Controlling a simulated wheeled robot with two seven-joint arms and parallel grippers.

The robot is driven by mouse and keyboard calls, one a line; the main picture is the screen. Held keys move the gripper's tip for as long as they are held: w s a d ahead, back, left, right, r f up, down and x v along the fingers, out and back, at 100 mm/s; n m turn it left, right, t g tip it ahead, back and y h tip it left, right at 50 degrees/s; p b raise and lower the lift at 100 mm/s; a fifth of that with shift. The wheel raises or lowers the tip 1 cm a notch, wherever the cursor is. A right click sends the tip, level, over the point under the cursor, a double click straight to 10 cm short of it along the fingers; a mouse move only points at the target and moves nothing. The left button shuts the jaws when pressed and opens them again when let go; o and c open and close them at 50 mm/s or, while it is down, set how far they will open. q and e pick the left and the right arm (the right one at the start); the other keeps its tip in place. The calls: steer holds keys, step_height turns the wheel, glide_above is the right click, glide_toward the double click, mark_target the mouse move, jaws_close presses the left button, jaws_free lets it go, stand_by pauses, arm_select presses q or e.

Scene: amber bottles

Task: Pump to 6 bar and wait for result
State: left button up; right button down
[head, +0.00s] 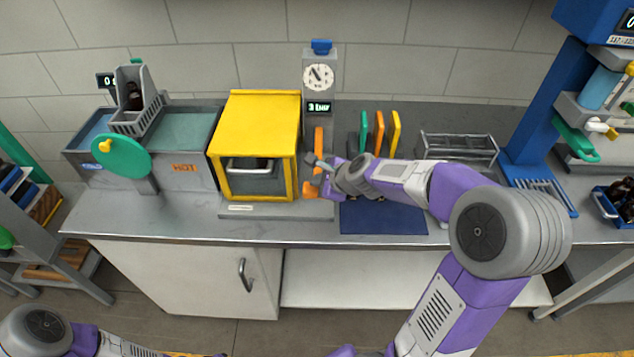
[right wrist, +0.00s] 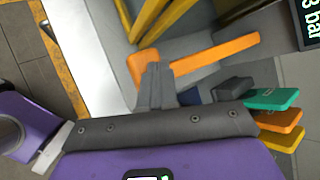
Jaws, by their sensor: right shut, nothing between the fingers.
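The pressure tester's grey column (head: 320,75) stands at the back of the counter, with a round dial (head: 318,78) and a small display (head: 319,106) that reads about 3 bar. The display edge also shows in the right wrist view (right wrist: 309,20). An orange pump lever (head: 318,140) is on the column's front; in the right wrist view it is a long orange bar (right wrist: 215,55). My right gripper (head: 312,163) is shut and empty, close against the lever; I cannot tell if they touch. My left gripper is out of view. The yellow-framed chamber (head: 262,120) stands left of the column.
Green and orange upright tags (head: 379,133) and a wire rack (head: 458,147) stand to the right. A blue mat (head: 383,218) lies under my right arm. A grey tank marked HOT (head: 184,168) with a bottle basket (head: 135,100) is at left.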

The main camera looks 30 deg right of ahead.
steer(key=shift+f+b, duration=1.45)
steer(key=shift+f, duration=0.2)
stand_by(0.9)
steer(key=shift+r, duration=0.1)
stand_by(0.5)
steer(key=shift+r+p, duration=3.1)
steer(key=shift+p, duration=0.1)
step_height(320, 180, up, 5)
steer(key=p, duration=0.5)
